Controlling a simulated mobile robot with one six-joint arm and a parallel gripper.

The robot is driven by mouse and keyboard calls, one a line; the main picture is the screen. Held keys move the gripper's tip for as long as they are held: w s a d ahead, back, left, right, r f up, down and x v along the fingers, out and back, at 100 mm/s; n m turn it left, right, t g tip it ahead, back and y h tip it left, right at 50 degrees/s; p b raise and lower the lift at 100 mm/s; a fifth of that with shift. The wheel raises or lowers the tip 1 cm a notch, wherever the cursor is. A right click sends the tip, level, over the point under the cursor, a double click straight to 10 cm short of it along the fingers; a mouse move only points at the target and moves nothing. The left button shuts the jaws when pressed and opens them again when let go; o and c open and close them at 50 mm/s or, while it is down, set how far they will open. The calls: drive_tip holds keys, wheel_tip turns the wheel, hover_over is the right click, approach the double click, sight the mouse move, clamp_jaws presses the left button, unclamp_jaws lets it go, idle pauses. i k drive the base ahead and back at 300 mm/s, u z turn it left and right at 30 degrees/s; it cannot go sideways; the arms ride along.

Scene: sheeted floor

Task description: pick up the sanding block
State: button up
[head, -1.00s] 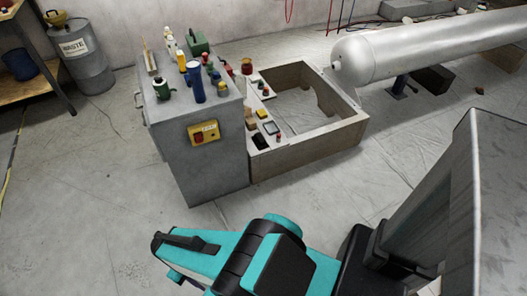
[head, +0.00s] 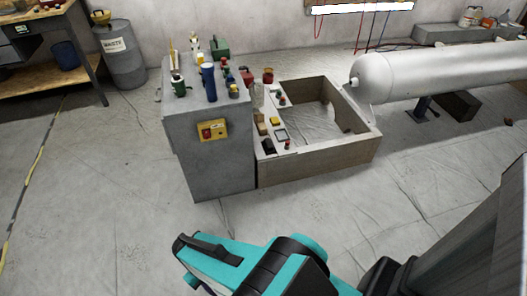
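The sanding block cannot be told for certain at this size. A small tan-brown block (head: 261,128) and a black piece (head: 268,146) lie among the small items on the left plank of the low wooden frame (head: 320,165), in the head view. My teal and black arm (head: 255,268) reaches in from the bottom right, well in front of the frame and apart from it. Its far left end (head: 205,250) is over bare floor. No separate fingertips can be made out, and nothing is seen held there.
A grey cabinet (head: 210,165) with bottles and cans on top stands against the frame's left side. A large silver cylinder (head: 440,72) lies at the right. A waste drum (head: 120,55) and workbench (head: 40,75) stand back left. The floor (head: 100,215) in front is clear.

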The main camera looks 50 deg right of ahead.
sight(268, 146)
drive_tip(key=z, duration=0.35)
drive_tip(key=k, duration=0.9)
drive_tip(key=z, duration=0.2)
drive_tip(key=i, duration=0.9)
